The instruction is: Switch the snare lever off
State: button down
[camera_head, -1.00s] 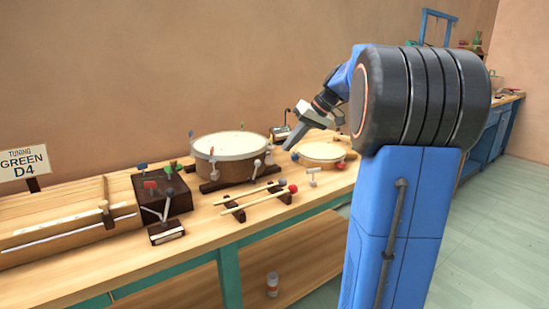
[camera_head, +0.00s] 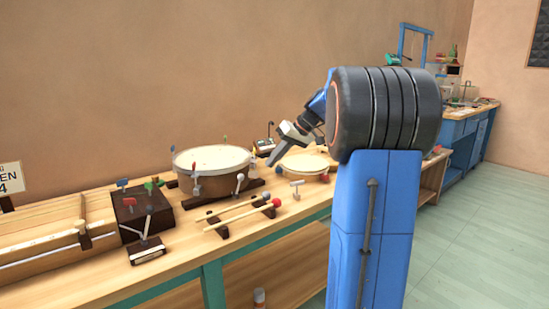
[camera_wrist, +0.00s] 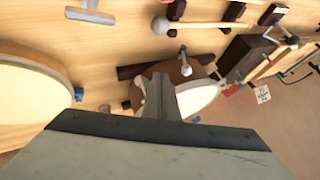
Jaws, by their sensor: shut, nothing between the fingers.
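The snare drum (camera_head: 205,187) is a round brown drum with a pale head, resting on dark wooden supports on the bench. A small pale lever with a rounded end (camera_head: 240,183) stands at its front right side, and likely the same lever shows in the wrist view (camera_wrist: 184,62). I cannot tell its on or off position. My gripper (camera_head: 271,161) is shut and empty, pointing down to the left above the bench, just right of the drum and apart from the lever. In the wrist view the fingers (camera_wrist: 160,80) overlap the drum (camera_wrist: 205,97) and hide part of it.
A smaller pale drum (camera_head: 304,163) lies right of my gripper. Mallets (camera_head: 232,218) rest on a rack in front, near a small T-shaped handle (camera_head: 297,187). A dark box with levers (camera_head: 140,208) stands left. Bare bench shows along the front edge.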

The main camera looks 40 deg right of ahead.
aim_at(240, 175)
jog(key=w+a+f, duration=0.3)
jog(key=a+f, duration=0.1)
jog(key=a, duration=0.2)
jog(key=shift+w+a, duration=0.25)
jog(key=shift+a, duration=0.1)
jog(key=a+h, duration=0.1)
jog(key=a+r+h, duration=0.1)
jog(key=a+n+h, duration=0.1)
jog(key=shift+s+a+r+h, duration=0.1)
jog(key=shift+a+r+h, duration=0.2)
jog(key=shift+a+h, duration=0.1)
jog(key=a+n+h, duration=0.1)
jog(key=a+h, duration=0.1)
jog(key=shift+a+r+h, duration=0.15)
jog(key=shift+a+h, duration=0.05)
jog(key=shift+h, duration=0.2)
jog(key=shift+a, duration=0.45)
jog(key=shift+a, duration=0.1)
dwell(0.4)
